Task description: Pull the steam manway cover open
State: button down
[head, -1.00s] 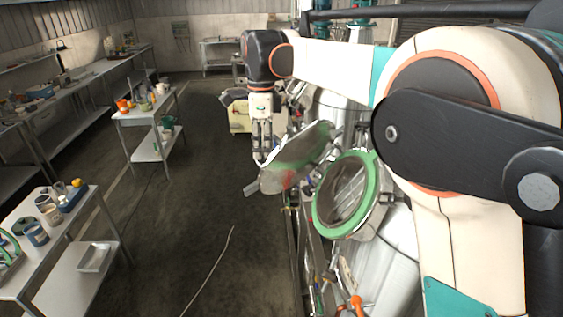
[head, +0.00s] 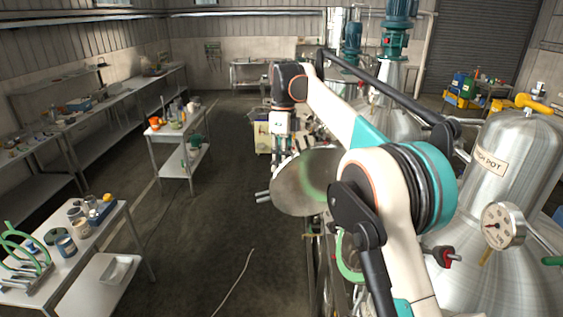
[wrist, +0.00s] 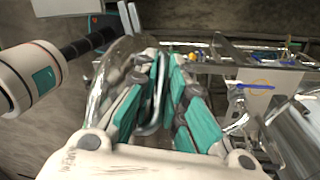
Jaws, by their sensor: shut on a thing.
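The manway cover (head: 290,192) is a round metal disc with a faint green tint. It stands swung out from its opening in the head view, left of my arm. The opening's green rim (head: 347,262) shows below it, mostly hidden behind my arm. My gripper (head: 278,152) is at the cover's upper left edge, its fingertips hard to make out there. In the wrist view my gripper (wrist: 164,95) has its teal-padded fingers closed around a bent metal handle (wrist: 153,112). A shiny curved edge, apparently the cover's, shows left of the fingers.
A steel vessel with a gauge (head: 503,225) and a pot (head: 515,150) stand at the right. A small white table (head: 160,137) and a nearer table with jars (head: 100,235) stand at the left. The dark floor between is mostly clear, with a pale line (head: 235,285) on it.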

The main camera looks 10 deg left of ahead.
jog(key=shift+w+d, duration=0.1)
jog(key=shift+w, duration=0.35)
jog(key=shift+f, duration=0.1)
jog(key=c, duration=1.9)
grip_release()
jog(key=shift+w, duration=0.15)
